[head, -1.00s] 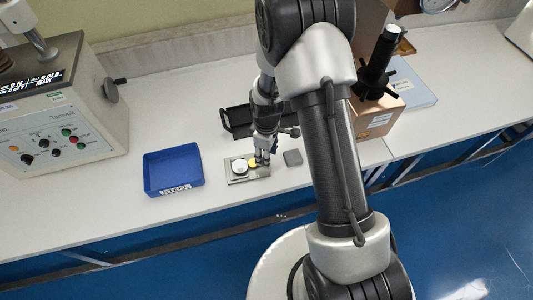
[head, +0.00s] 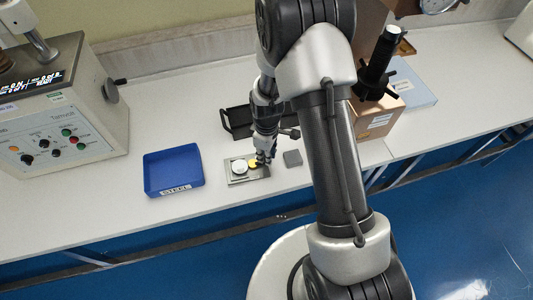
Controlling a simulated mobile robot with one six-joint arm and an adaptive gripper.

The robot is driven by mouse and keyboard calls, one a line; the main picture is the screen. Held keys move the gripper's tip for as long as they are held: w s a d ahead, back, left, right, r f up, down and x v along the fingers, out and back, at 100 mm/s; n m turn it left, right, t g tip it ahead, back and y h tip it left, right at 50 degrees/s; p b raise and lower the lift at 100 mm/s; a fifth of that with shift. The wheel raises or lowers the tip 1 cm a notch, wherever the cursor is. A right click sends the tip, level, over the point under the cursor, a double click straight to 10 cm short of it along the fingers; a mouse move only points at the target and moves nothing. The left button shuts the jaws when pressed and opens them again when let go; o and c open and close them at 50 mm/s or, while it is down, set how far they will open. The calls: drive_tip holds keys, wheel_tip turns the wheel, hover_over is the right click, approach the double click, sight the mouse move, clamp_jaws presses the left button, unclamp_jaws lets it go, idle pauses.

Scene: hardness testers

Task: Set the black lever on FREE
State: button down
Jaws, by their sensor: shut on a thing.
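A small grey metal plate (head: 234,180) lies on the bench. It carries a white round dial (head: 239,167) and a yellow disc (head: 253,163). My gripper (head: 264,161) points down at the plate's right end, just right of the yellow disc. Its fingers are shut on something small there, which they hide. I cannot make out the black lever at the plate or any FREE marking; they are too small or covered.
A blue tray (head: 174,190) labelled STEEL stands left of the plate. A small grey block (head: 292,158) lies close on the right. A black tray (head: 238,122) is behind my gripper.

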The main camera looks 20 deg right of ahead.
drive_tip(key=shift+s, duration=0.1)
drive_tip(key=m, duration=0.1)
drive_tip(key=s+m, duration=0.1)
drive_tip(key=m, duration=0.1)
drive_tip(key=shift+a, duration=0.1)
drive_tip(key=m, duration=0.2)
drive_tip(key=s+m, duration=0.1)
drive_tip(key=m, duration=0.1)
drive_tip(key=shift+s+a, duration=0.1)
drive_tip(key=shift+a, duration=0.2)
drive_tip(key=m, duration=0.1)
drive_tip(key=s+a+m, duration=0.1)
drive_tip(key=m, duration=0.1)
drive_tip(key=shift+s+a+m, duration=0.15)
drive_tip(key=shift+a+m, duration=0.05)
drive_tip(key=shift+m, duration=0.65)
drive_tip(key=shift+s+a+m, duration=0.1)
drive_tip(key=shift+a+m, duration=0.1)
drive_tip(key=shift+m, duration=0.65)
drive_tip(key=c, duration=1.5)
unclamp_jaws()
